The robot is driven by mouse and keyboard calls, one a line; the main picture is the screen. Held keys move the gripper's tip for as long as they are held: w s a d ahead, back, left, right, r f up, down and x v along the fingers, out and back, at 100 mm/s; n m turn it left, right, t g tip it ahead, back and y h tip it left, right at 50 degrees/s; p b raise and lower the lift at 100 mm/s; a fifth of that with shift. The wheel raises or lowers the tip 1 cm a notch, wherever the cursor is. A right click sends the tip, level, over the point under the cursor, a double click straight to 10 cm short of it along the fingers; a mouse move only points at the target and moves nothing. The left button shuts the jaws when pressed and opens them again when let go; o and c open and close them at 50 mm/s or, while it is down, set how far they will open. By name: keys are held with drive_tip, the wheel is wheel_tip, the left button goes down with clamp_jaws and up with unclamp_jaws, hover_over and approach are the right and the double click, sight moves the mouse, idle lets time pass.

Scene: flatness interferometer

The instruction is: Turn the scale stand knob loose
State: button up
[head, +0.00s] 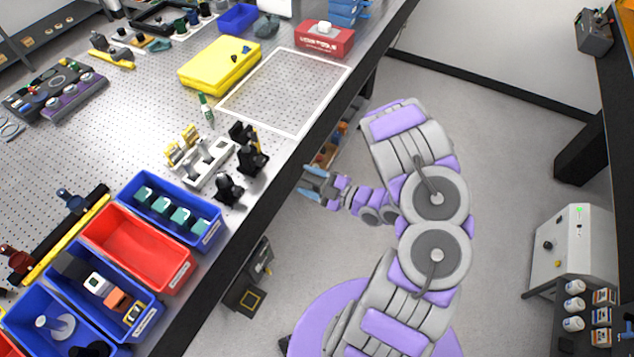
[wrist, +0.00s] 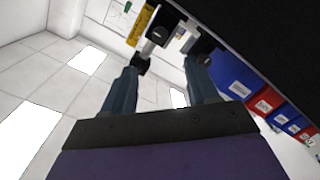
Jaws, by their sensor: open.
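My gripper (head: 312,185) is open and empty, just off the front edge of the bench in the head view. Its two blue-grey fingers stand apart in the wrist view (wrist: 162,68). On the bench near it is a pale metal fixture (head: 208,162) with yellow parts and black knobbed pieces (head: 250,155) (head: 229,189). In the wrist view a black knob-like part (wrist: 201,44) shows beyond the fingers, apart from them. A long yellow scale (head: 65,240) lies by a black bar with blue (head: 70,199) and red clamps at the left. I cannot tell which piece is the scale stand knob.
The perforated bench (head: 130,120) has a dark front edge. Blue (head: 170,212) and red (head: 138,247) bins stand left of the fixture. A yellow case (head: 220,65) and a white-outlined clear area (head: 285,90) lie behind.

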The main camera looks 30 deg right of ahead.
drive_tip(key=shift+v, duration=1.1)
drive_tip(key=w+d+r+m+g+h, duration=0.1)
drive_tip(key=w+d+g+h, duration=0.15)
drive_tip(key=d+h, duration=0.3)
drive_tip(key=w+d+r+m+g+h, duration=0.1)
drive_tip(key=w+d+r+g+h, duration=0.1)
drive_tip(key=w+d+h, duration=0.35)
drive_tip(key=s+d+r+m+g+h, duration=0.35)
drive_tip(key=s+r+m, duration=0.25)
drive_tip(key=r, duration=0.5)
drive_tip(key=s+a+r+m+g+y, duration=0.2)
drive_tip(key=s+a+r+m+g, duration=0.1)
drive_tip(key=s+a, duration=0.9)
drive_tip(key=s+a+r+m+g+y+b, duration=0.1)
drive_tip(key=s+a+r+m+g, duration=0.3)
drive_tip(key=s+a, duration=0.8)
drive_tip(key=s+y, duration=0.1)
drive_tip(key=s, duration=0.5)
drive_tip(key=shift+s+a+m+g+b, duration=0.15)
drive_tip(key=shift+a+m+g+b, duration=0.15)
drive_tip(key=shift+a+m+g, duration=0.1)
